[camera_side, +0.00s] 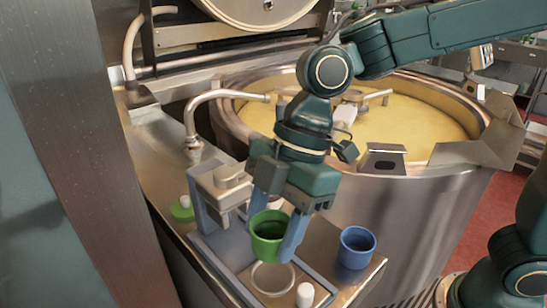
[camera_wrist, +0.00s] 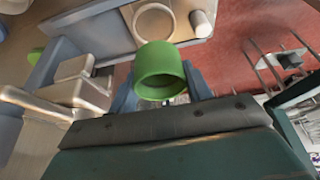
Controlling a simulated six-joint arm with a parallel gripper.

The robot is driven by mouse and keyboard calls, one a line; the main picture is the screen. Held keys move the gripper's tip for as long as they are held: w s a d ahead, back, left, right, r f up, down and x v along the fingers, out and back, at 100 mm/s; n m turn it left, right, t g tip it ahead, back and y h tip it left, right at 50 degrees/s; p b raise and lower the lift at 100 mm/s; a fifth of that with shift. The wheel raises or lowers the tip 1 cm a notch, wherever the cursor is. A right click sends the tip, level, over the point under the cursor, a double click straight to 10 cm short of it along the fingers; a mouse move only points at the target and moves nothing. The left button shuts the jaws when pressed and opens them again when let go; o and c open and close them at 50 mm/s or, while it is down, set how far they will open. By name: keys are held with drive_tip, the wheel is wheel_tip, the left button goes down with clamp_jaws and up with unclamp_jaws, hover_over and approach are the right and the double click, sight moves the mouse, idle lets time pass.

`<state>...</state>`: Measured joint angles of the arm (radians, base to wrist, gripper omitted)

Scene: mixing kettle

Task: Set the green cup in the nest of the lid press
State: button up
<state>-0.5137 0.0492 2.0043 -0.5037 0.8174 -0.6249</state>
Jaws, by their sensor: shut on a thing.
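The green cup (camera_side: 268,238) is upright between the two blue fingers of my gripper (camera_side: 272,242), which is shut on it. The cup hangs just above and slightly behind the nest (camera_side: 273,279), a pale ring on the base of the lid press (camera_side: 222,182). In the wrist view the green cup (camera_wrist: 160,72) is near the middle, with the nest (camera_wrist: 153,22) beyond it. The cup's exact height above the base is hard to tell.
A blue cup (camera_side: 357,247) stands on the steel counter to the right. A white knob (camera_side: 305,294) stands beside the nest. A green lid with a white knob (camera_side: 183,208) lies at the left. The large kettle (camera_side: 410,125) of yellow liquid is behind.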

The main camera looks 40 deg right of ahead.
drive_tip(key=shift+f, duration=2.45)
drive_tip(key=shift+f, duration=0.75)
idle(0.5)
drive_tip(key=o, duration=1)
drive_tip(key=shift+o, duration=0.9)
drive_tip(key=shift+r, duration=0.1)
drive_tip(key=shift+r, duration=3.45)
